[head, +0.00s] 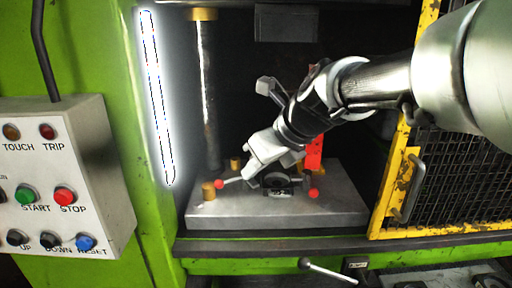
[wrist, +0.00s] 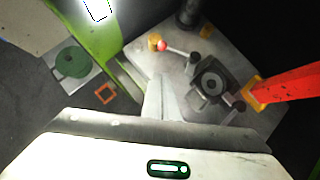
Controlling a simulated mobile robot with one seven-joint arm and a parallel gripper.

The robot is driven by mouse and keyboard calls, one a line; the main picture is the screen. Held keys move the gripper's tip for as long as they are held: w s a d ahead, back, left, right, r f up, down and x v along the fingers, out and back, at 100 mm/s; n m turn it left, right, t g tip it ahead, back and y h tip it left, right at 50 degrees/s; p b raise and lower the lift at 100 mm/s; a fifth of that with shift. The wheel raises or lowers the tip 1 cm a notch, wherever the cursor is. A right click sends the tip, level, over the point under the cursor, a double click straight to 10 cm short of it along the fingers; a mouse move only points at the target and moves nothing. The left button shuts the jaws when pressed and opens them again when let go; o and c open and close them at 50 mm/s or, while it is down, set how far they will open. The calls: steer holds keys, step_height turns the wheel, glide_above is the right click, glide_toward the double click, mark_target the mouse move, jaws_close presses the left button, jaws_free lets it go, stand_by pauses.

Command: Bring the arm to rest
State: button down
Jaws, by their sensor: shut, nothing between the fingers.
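My arm reaches in from the upper right of the head view into the press opening. My gripper (head: 249,174) is over the grey press bed (head: 340,205), close to a dark clamp-like fixture (head: 278,180) with red-knobbed levers. In the wrist view my gripper (wrist: 160,85) is shut and empty, its fingers pointing over the bed, left of the round dark centre of the fixture (wrist: 211,84). Whether the fingertips touch a lever or the bed I cannot tell.
A control box (head: 100,150) with buttons is on the left. A yellow mesh guard (head: 385,190) stands on the right. A steel column (head: 207,90) rises behind the bed. A red bar (wrist: 285,84) is beside the fixture. A lever (head: 328,271) sticks out below the bed.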

steer(key=s+d+f+n+h, duration=0.2)
steer(key=s+d+n, duration=0.5)
steer(key=n, duration=0.6)
steer(key=s+d+f+n+h, duration=0.3)
steer(key=s+d+n, duration=0.5)
steer(key=s+n, duration=0.3)
steer(key=n, duration=0.3)
steer(key=shift+s+d, duration=0.25)
steer(key=shift+d, duration=0.05)
